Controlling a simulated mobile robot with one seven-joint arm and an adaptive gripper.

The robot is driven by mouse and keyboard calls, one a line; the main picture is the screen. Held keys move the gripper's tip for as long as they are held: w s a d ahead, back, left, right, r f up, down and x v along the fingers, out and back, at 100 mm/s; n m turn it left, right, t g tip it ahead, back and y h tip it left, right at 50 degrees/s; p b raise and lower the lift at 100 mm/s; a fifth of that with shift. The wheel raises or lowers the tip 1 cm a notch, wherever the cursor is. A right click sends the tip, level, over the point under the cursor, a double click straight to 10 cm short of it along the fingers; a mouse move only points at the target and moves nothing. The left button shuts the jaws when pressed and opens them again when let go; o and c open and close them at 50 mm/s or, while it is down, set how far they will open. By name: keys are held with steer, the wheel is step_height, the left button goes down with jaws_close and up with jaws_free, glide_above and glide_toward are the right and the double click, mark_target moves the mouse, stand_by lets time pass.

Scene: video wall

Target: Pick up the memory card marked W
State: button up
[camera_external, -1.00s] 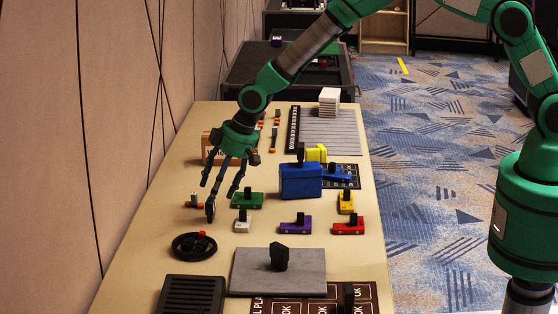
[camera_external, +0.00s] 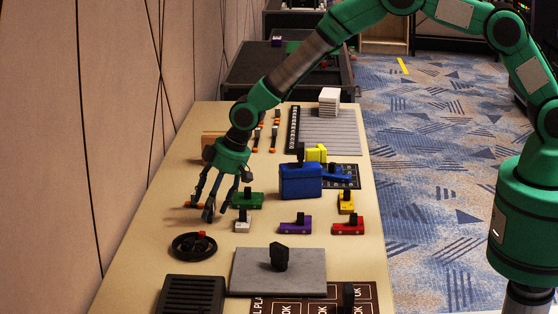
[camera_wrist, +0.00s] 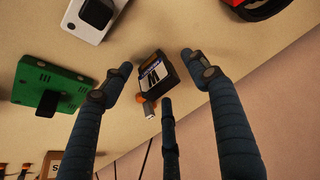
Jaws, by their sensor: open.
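A small black memory card (camera_wrist: 150,72) with a pale label and an orange part at one end lies on the tan table in the wrist view. I cannot clearly read a W on it. My gripper (camera_wrist: 157,76) has its three dark fingers spread around the card, apart from each other and holding nothing. In the external view my gripper (camera_external: 208,208) points down low over the left side of the table. An orange piece (camera_external: 192,205) shows there beside the fingers, partly hidden by them.
A green block (camera_external: 248,201) and a white block (camera_external: 242,226) stand close to the right of my fingers. Purple (camera_external: 288,230), red (camera_external: 348,229) and blue (camera_external: 300,185) pieces stand further right.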

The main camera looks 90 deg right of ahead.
steer(key=shift+c, duration=0.6)
jaws_close()
steer(key=shift+r, duration=0.1)
step_height(320, 180, up, 10)
steer(key=shift+f+p, duration=0.1)
steer(key=shift+p, duration=0.9)
